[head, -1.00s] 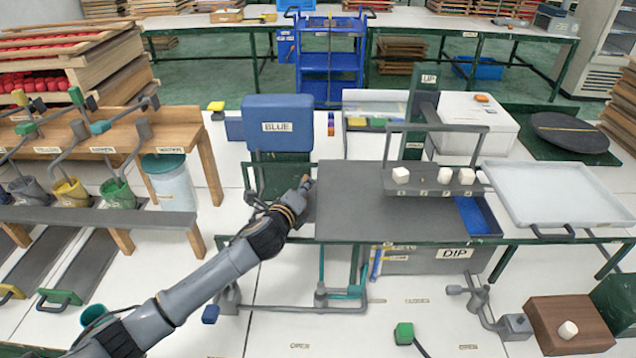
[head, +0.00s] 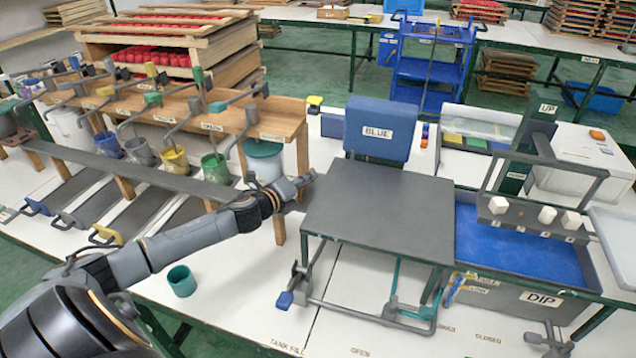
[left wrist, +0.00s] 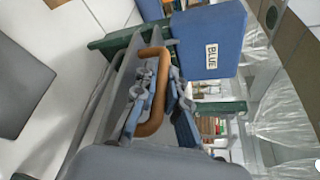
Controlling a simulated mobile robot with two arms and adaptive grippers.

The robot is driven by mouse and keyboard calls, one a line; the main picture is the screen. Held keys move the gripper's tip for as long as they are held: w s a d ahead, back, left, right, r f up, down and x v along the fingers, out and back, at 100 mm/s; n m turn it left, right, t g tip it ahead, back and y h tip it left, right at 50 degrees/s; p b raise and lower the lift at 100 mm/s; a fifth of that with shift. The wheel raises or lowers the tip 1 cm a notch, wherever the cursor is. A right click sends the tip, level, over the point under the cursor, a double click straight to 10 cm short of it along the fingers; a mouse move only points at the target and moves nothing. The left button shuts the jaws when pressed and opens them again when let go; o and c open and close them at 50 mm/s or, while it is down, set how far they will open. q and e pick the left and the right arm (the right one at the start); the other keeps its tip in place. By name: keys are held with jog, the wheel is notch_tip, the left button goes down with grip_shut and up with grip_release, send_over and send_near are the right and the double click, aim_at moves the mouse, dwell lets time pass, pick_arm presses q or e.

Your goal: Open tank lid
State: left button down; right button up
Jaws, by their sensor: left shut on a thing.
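The tank lid (head: 380,215) is a flat dark grey plate lying on the green frame, left of the tank (head: 555,297) marked DIP. Blue liquid (head: 515,245) shows open in the tank, right of the lid. My left gripper (head: 306,181) is at the lid's left edge. In the left wrist view the left gripper (left wrist: 155,95) is shut on the lid's brown handle (left wrist: 153,125), with the fingers around its bar. My right gripper is out of view.
A blue box (head: 382,128) labelled BLUE stands behind the lid. A wooden bench (head: 215,115) with several paint pots is at the left. A teal cup (head: 181,280) stands on the white surface. A rack with white knobs (head: 546,215) hangs over the tank.

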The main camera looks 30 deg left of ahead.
pick_arm(q)
jog(key=shift+a, duration=0.15)
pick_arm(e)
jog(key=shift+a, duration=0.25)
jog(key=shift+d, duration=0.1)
pick_arm(q)
jog(key=c, duration=1.7)
grip_release()
jog(key=shift+o, duration=0.2)
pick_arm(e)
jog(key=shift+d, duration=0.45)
pick_arm(q)
jog(key=shift+s, duration=0.6)
jog(key=v, duration=1)
jog(key=shift+s+r, duration=0.25)
jog(key=shift+s, duration=0.1)
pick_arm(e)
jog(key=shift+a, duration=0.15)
